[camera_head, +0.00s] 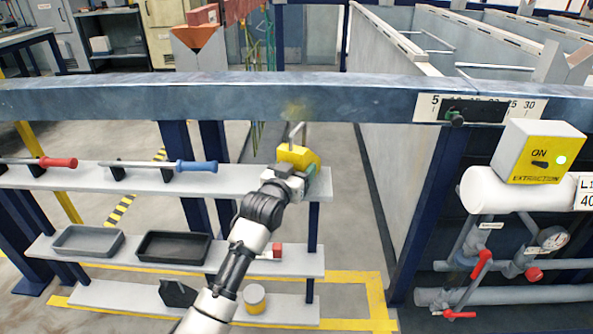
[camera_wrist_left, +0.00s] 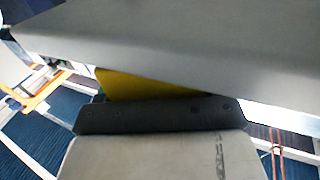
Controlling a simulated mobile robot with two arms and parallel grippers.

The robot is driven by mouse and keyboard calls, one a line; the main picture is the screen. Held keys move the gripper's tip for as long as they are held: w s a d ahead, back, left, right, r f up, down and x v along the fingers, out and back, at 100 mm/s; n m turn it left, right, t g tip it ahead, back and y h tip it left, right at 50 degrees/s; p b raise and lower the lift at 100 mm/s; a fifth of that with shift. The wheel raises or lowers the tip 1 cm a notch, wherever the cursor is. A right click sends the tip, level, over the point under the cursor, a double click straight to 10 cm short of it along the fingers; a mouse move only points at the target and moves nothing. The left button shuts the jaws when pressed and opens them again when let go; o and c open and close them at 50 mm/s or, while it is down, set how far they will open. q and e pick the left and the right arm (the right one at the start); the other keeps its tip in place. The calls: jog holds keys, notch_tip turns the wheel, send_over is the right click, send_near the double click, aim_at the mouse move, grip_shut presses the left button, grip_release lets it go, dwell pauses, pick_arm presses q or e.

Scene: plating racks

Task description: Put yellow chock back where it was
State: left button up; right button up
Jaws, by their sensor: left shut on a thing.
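The yellow chock (camera_head: 297,156) is held in my left gripper (camera_head: 290,173), which shows near the picture's middle, in front of the blue-grey rail (camera_head: 240,100). A small metal loop stands up at the chock's top. The chock appears over the right end of the upper grey shelf (camera_head: 225,182); I cannot tell whether it touches it. In the left wrist view, part of the yellow chock (camera_wrist_left: 150,86) shows between a dark finger pad (camera_wrist_left: 160,115) and a large grey surface; most of it is hidden. My right gripper is not in view.
Red-handled (camera_head: 58,162) and blue-handled (camera_head: 197,167) tools rest on the upper shelf. Grey (camera_head: 88,252) and black (camera_head: 173,260) trays sit on the shelf below. The yellow extraction box (camera_head: 525,165), white pipes and red valve handles (camera_head: 481,265) stand at right.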

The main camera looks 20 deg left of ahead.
pick_arm(q)
jog(key=shift+r, duration=0.15)
jog(key=o, duration=0.8)
jog(key=shift+f, duration=0.2)
jog(key=o, duration=0.5)
jog(key=shift+c, duration=0.2)
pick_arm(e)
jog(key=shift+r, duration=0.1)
pick_arm(q)
jog(key=shift+r, duration=0.1)
